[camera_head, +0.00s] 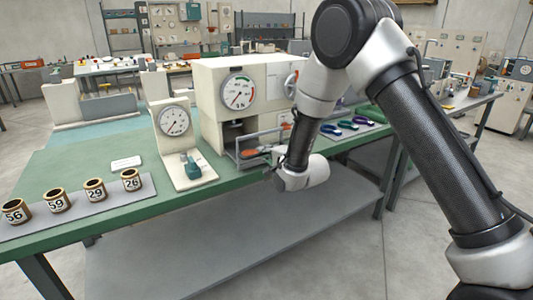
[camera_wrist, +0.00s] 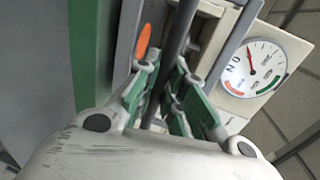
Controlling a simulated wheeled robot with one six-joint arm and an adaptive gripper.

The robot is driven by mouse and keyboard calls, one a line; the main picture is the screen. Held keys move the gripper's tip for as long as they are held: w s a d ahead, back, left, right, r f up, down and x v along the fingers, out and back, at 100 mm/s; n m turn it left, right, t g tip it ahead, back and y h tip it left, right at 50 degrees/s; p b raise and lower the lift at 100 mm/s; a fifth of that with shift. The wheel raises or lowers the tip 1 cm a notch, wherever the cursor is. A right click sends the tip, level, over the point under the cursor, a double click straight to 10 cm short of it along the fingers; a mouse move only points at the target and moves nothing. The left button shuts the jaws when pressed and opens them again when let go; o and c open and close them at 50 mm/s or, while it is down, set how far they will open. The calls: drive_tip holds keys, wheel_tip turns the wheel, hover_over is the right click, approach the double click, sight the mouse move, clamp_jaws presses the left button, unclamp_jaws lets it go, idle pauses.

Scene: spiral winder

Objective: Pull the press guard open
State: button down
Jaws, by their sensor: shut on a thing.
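The press guard (camera_head: 237,150) is a grey barred frame low on the front of the white press (camera_head: 212,85). My gripper (camera_head: 274,166) is at the guard's right front, low by the table edge; my forearm hides part of the guard. In the wrist view my gripper (camera_wrist: 178,88), with green-lined fingers, is closed around a dark bar (camera_wrist: 182,35) of the guard. A second, lighter bar (camera_wrist: 232,45) runs beside it. How far the guard stands open I cannot tell. An orange piece (camera_wrist: 143,40) shows behind the bars.
The press dial (camera_head: 238,91) sits above the guard. A smaller gauge stand (camera_head: 174,121) is to its left on the green table (camera_head: 90,160). Numbered cups (camera_head: 94,190) stand front left. Coloured tools (camera_head: 352,125) lie to the right. The floor in front is clear.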

drive_tip(key=shift+s+d, duration=0.2)
drive_tip(key=shift+s, duration=0.1)
drive_tip(key=c, duration=1.5)
unclamp_jaws()
drive_tip(key=v, duration=1.2)
